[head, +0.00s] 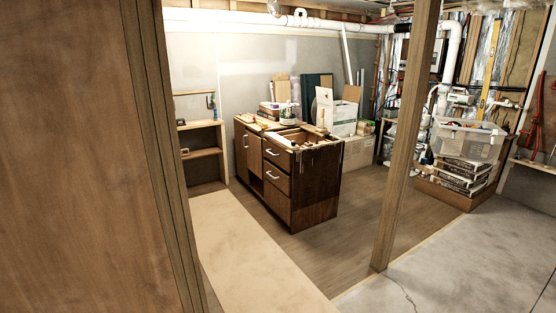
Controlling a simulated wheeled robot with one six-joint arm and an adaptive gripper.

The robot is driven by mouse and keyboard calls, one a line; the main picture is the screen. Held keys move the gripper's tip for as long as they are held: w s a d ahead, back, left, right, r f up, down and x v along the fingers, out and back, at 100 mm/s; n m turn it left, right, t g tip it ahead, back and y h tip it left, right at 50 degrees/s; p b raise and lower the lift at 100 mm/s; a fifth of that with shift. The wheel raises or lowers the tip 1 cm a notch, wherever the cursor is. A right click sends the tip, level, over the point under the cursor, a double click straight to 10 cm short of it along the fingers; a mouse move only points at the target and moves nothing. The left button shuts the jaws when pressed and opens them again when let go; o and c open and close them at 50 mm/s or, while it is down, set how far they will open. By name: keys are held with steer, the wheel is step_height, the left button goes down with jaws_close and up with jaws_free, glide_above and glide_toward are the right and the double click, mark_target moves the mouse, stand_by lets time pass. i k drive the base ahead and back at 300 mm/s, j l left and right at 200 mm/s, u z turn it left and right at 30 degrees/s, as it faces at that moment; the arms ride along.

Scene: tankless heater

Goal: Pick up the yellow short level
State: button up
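I cannot make out a short yellow level for certain. A long yellow strip (487,80), which looks like a level, stands upright against the back wall at the right of the head view. It is far off, and I cannot tell whether it is the task's level. Small things on the wooden cabinet (318,190) and the shelves are too small to tell apart. My gripper is not in view.
A wooden panel (85,150) fills the near left. A wooden post (405,150) stands right of centre. A clear bin (466,142) sits on stacked packs at the right. White boxes (338,112) stand behind the cabinet. The pale floor strip (255,255) and concrete floor (460,260) are clear.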

mark_target(259, 123)
steer(key=i, duration=4.15)
steer(key=i+u, duration=0.2)
steer(key=i, duration=0.25)
steer(key=i+l+u, duration=0.15)
steer(key=i, duration=0.3)
steer(key=i+l+u, duration=0.2)
steer(key=i, duration=0.25)
steer(key=k+j, duration=0.1)
steer(key=j, duration=0.4)
steer(key=j+z, duration=0.1)
steer(key=j, duration=0.4)
steer(key=k, duration=0.05)
